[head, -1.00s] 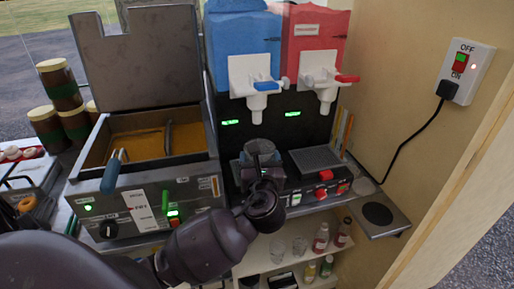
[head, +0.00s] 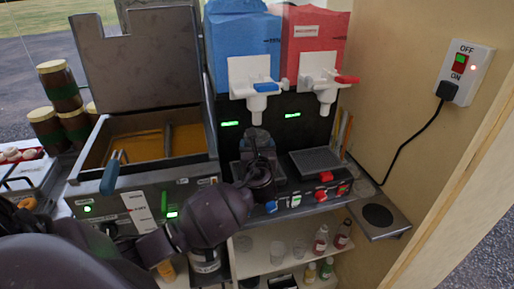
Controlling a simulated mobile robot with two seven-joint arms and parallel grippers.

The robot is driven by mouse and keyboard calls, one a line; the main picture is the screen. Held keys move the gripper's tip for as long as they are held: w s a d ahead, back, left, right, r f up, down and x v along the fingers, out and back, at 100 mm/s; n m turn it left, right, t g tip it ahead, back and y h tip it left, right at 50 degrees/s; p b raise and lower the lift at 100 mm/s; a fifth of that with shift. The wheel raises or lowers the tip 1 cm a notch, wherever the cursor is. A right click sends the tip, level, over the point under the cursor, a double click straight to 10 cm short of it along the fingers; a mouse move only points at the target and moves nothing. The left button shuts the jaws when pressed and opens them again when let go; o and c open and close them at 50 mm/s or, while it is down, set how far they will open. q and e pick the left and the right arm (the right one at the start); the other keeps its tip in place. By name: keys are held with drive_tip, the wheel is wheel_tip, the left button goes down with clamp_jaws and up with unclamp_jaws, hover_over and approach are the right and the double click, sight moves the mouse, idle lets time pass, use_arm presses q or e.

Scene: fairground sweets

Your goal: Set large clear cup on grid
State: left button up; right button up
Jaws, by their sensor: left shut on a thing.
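My left gripper (head: 257,142) is in front of the slush machine, below the blue tank's white spout (head: 260,88). It is shut on the large clear cup, which my gripper and wrist hide now; a clear rim showed there a second ago. The left drip grid (head: 236,171) lies under the blue tank's spout and is mostly covered by my arm. I cannot tell whether the cup touches it. The right drip grid (head: 316,161) under the red tank's spout (head: 322,88) is bare. My right gripper is not in view.
A fryer (head: 148,190) with a raised lid stands close on the left. Clear cups (head: 277,252) and bottles (head: 321,240) stand on the shelf below. A scale-like plate (head: 378,216) is at the right, beside the wall with a power switch (head: 467,72).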

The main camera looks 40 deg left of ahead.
use_arm(q)
drive_tip(key=shift+f, duration=0.2)
drive_tip(key=o, duration=0.9)
drive_tip(key=shift+r, duration=0.1)
drive_tip(key=shift+s+d, duration=0.15)
drive_tip(key=v, duration=1.1)
drive_tip(key=shift+s+d, duration=0.2)
